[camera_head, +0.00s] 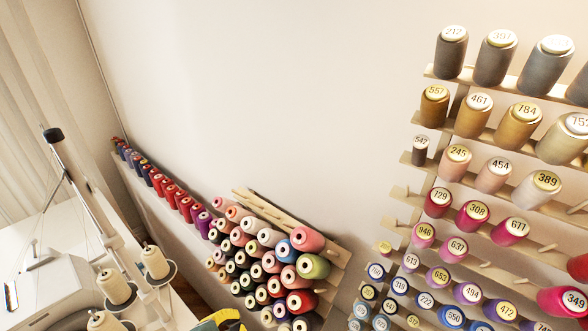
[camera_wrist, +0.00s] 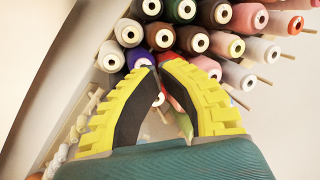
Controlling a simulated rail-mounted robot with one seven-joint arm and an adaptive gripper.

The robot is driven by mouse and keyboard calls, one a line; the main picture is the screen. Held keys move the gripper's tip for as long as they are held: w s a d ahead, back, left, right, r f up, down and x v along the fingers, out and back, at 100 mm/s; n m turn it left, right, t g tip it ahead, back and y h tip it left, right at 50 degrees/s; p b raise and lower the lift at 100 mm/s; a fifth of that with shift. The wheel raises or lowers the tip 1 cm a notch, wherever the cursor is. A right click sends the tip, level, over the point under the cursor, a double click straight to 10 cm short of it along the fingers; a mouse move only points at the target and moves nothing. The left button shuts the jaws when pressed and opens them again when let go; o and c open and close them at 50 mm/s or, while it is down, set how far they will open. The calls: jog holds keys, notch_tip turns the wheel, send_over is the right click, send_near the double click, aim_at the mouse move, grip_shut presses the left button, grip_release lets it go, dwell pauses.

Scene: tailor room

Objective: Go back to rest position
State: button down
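My gripper (camera_wrist: 157,68) has yellow fingers with black inner pads and a teal body. In the wrist view its fingertips come together at the top, and I see nothing pinched between them. Several thread spools show behind the fingers and through the gap below the tips. In the head view only a small yellow part of my gripper (camera_head: 222,319) shows at the bottom edge, in front of the lower spools of the middle rack. The rest of the arm is out of view there.
A wall rack of colored spools (camera_head: 310,240) stands close to my gripper. A larger rack with numbered spools (camera_head: 490,115) fills the right side. A white sewing machine (camera_head: 60,295) with cream thread cones (camera_head: 115,287) is at the lower left. The upper middle wall is bare.

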jog(key=w+d+r+m+t, duration=0.25)
jog(key=d+r, duration=0.75)
jog(key=d, duration=0.5)
jog(key=s+d+r+n+t+h, duration=0.15)
jog(key=d+r+n+t, duration=0.3)
jog(key=d+r, duration=0.5)
jog(key=s+a+r+n+t+y, duration=0.2)
jog(key=s+r+n+t, duration=0.1)
jog(key=r+n, duration=0.3)
jog(key=s+a+r+n+t+y, duration=0.1)
jog(key=s+a+r+n+t, duration=0.15)
jog(key=s+r+n, duration=0.4)
notch_tip(320, 180, up, 26)
jog(key=w+m+p, duration=0.2)
jog(key=p, duration=2.2)
jog(key=shift+w+d+f+p, duration=0.2)
jog(key=shift+w+p, duration=0.1)
jog(key=shift+w, duration=0.05)
